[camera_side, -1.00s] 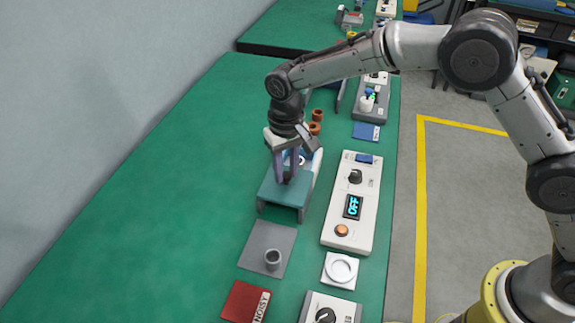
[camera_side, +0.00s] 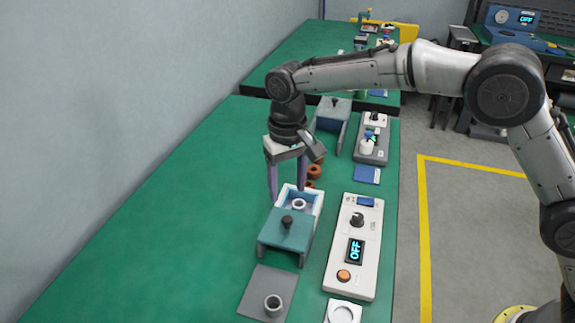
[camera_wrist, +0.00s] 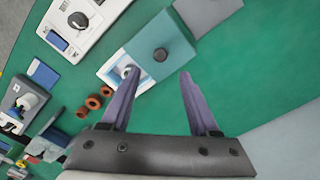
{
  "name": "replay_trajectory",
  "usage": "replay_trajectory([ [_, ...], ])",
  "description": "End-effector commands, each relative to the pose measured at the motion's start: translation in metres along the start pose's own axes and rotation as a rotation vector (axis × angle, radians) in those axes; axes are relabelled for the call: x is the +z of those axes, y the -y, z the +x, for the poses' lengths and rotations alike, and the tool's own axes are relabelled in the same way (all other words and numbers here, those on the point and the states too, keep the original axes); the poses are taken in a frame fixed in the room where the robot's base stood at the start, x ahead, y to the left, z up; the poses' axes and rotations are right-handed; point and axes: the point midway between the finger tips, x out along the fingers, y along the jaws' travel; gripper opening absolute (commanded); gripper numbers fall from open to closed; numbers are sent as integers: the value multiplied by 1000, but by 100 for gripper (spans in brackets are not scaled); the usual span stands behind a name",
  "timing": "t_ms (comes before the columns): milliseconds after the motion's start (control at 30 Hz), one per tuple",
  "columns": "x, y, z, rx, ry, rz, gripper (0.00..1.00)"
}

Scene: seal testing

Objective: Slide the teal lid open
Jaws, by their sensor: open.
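The teal lid (camera_side: 272,232) with its dark knob (camera_side: 286,221) sits over the near part of a white box (camera_side: 317,205). The far part of the box is uncovered, and a white ring (camera_side: 299,204) shows inside. My gripper (camera_side: 287,196) is open and empty above the box, its fingers apart and clear of the knob. In the wrist view the lid (camera_wrist: 185,35) and knob (camera_wrist: 160,54) lie beyond the open fingertips (camera_wrist: 158,73). The left finger partly covers the box opening there.
A control box (camera_side: 340,258) reading OFF stands right of the lid. Orange-brown rings (camera_side: 314,171) and a grey stand (camera_side: 331,114) are behind. The green table to the left is clear.

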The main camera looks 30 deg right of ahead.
Motion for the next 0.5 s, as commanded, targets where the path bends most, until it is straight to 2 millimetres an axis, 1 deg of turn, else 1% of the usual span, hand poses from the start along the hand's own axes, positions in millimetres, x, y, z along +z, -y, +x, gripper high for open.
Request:
replay_trajectory([
  [33, -1, 1, -12, -2, -5, 0, 62],
  [100, -1, 0, -25, -3, -5, 0, 62],
  [200, -1, 0, -38, -2, -4, 0, 62],
  [333, 0, 0, -50, -1, -2, 0, 62],
  [500, 0, 0, -54, -1, -2, 0, 62],
])
